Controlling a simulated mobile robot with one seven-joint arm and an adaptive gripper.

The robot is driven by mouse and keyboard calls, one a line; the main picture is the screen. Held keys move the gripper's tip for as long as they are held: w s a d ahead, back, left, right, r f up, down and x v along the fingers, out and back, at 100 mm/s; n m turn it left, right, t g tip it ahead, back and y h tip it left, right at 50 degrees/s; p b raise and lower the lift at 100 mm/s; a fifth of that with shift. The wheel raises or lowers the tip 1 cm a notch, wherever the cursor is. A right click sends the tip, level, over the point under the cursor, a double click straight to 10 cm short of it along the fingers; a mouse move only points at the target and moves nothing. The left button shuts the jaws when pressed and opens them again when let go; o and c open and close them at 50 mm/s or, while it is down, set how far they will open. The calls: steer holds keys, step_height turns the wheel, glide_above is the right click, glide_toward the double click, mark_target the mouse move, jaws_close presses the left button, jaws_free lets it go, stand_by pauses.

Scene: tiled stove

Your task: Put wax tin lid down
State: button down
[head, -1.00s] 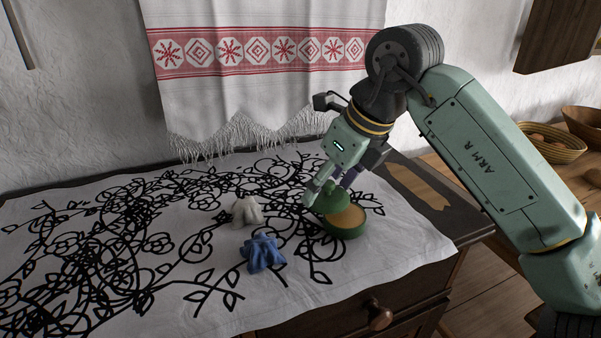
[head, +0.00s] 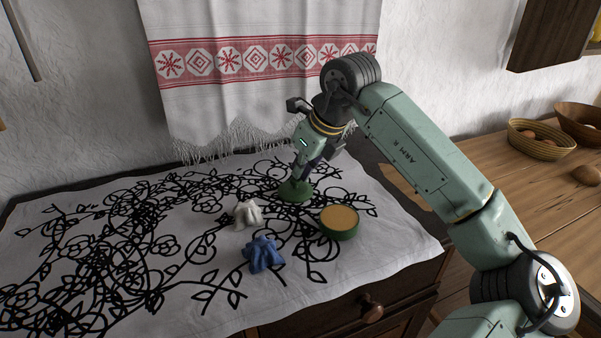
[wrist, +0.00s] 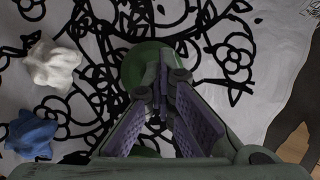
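The green wax tin lid (head: 295,190) is at or just above the white cloth, behind and left of the tin; I cannot tell whether it touches. My gripper (head: 301,176) points down at it with the fingers closed in on its knob. In the wrist view the fingertips (wrist: 163,82) come together over the green lid (wrist: 138,66) and hide the knob. The open wax tin (head: 339,223), green with tan wax inside, stands on the cloth. In the wrist view it is mostly hidden behind the fingers.
A crumpled white cloth (head: 248,214) and a crumpled blue cloth (head: 263,254) lie left of the tin. The patterned white tablecloth (head: 130,300) is otherwise clear. A red-banded towel (head: 260,95) hangs on the wall behind. Baskets (head: 541,141) stand on a bench at the right.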

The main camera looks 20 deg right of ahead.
steer(key=c, duration=2.1)
jaws_free()
steer(key=f, duration=0.2)
steer(key=shift+s+a+f+g, duration=0.2)
steer(key=shift+s+f+g, duration=0.1)
steer(key=shift+g, duration=0.1)
steer(key=shift+o, duration=1.4)
steer(key=shift+s+d+r+b, duration=0.1)
steer(key=shift+r+b, duration=0.25)
steer(key=shift+r, duration=0.05)
steer(key=o, duration=0.9)
steer(key=v, duration=0.5)
steer(key=b+v, duration=0.1)
steer(key=v, duration=0.4)
steer(key=shift+d+r+b, duration=0.1)
steer(key=shift+r+b, duration=0.2)
steer(key=shift+o, duration=0.8)
steer(key=shift+r, duration=0.2)
steer(key=o, duration=0.3)
steer(key=shift+r, duration=0.15)
